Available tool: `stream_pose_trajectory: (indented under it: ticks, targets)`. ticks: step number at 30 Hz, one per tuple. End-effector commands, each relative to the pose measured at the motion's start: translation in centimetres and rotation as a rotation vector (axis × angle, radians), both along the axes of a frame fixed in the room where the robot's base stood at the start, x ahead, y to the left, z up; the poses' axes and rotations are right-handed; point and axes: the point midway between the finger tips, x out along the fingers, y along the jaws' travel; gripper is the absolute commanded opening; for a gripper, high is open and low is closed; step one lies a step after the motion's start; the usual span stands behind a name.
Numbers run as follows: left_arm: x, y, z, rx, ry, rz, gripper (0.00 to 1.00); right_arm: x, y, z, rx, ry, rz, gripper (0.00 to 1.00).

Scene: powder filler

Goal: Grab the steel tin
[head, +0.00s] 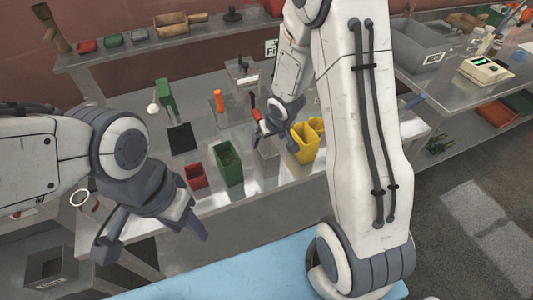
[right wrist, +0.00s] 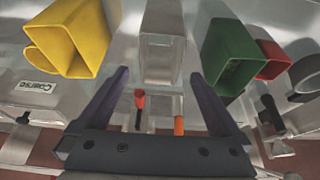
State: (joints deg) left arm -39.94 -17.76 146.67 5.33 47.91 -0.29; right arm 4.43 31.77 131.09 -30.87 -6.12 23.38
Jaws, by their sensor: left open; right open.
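The steel tin (head: 267,160) is a grey, open-topped box on the metal table, between a green bin (head: 228,163) and a yellow jug (head: 304,146). My right gripper (head: 279,140) is open just above and behind it, and partly covers it in the head view. In the right wrist view the tin (right wrist: 163,32) lies ahead of my open fingertips (right wrist: 159,76), roughly centred between them. I see no contact with it. My left gripper (head: 150,238) is open and empty at the left, in front of the table.
A small red bin (head: 195,176) stands left of the green bin. The yellow jug (right wrist: 72,38) and green bin (right wrist: 232,58) flank the tin closely. An orange-handled tool (head: 219,100) stands behind. A shelf (head: 170,45) runs along the back wall.

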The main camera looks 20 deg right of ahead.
Motion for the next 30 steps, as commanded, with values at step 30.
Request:
stream_pose_trajectory:
  ticks: [30]
  targets:
    - [0.0, 0.0, -3.5, 0.000, 0.001, 0.006, 0.50, 3.2, 0.2, -8.7, -0.002, 0.001, 0.000, 1.00]
